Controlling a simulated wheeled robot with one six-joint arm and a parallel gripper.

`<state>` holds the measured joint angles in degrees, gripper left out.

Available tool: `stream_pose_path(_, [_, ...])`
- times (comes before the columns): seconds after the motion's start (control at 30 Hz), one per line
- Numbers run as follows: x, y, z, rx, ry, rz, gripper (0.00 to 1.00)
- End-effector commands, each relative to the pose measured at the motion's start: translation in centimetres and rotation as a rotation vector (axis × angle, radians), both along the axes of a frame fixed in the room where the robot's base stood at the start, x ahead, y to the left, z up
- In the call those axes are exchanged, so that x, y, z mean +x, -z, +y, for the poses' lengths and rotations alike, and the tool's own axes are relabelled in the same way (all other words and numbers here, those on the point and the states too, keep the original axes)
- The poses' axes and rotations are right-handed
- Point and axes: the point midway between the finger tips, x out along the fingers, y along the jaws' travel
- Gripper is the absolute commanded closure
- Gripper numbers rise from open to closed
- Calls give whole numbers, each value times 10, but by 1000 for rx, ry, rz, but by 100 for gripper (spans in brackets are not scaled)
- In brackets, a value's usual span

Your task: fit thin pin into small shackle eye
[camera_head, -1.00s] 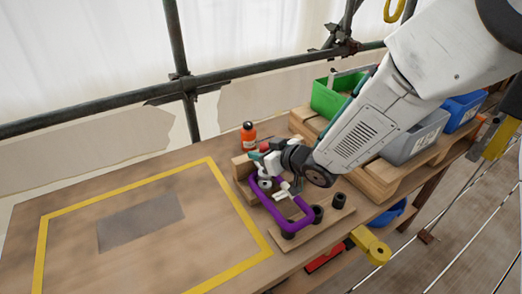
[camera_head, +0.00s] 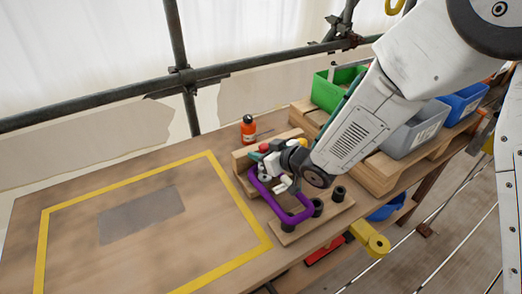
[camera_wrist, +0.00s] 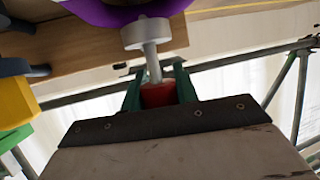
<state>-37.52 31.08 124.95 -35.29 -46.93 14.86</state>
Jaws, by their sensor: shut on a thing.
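My gripper (camera_head: 268,158) is over the back end of a purple shackle (camera_head: 299,216) on the workbench. In the wrist view its green fingers (camera_wrist: 157,88) are shut on the red end (camera_wrist: 158,97) of a thin grey pin (camera_wrist: 152,66). The pin runs away from the fingers to a pale round collar (camera_wrist: 146,33) beside the purple shackle (camera_wrist: 104,12). I cannot tell whether the collar belongs to the pin or to the shackle eye. The small eye itself is not clearly visible, and whether the pin tip is inside it is hidden.
The shackle rests on a wooden board (camera_head: 322,218) with dark cylinders (camera_head: 338,194). An orange bottle (camera_head: 248,128) stands behind. Green (camera_head: 325,95), grey (camera_head: 415,132) and blue (camera_head: 462,104) bins sit at right. The yellow-taped area (camera_head: 110,262) at left is mostly clear.

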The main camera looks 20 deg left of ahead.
Motion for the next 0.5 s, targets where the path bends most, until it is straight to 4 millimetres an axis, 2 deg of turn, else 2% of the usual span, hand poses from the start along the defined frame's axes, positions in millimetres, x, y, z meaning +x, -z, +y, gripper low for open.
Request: stream_pose_path(0.5, [0, 13, 0, -1, 0, 0, 94])
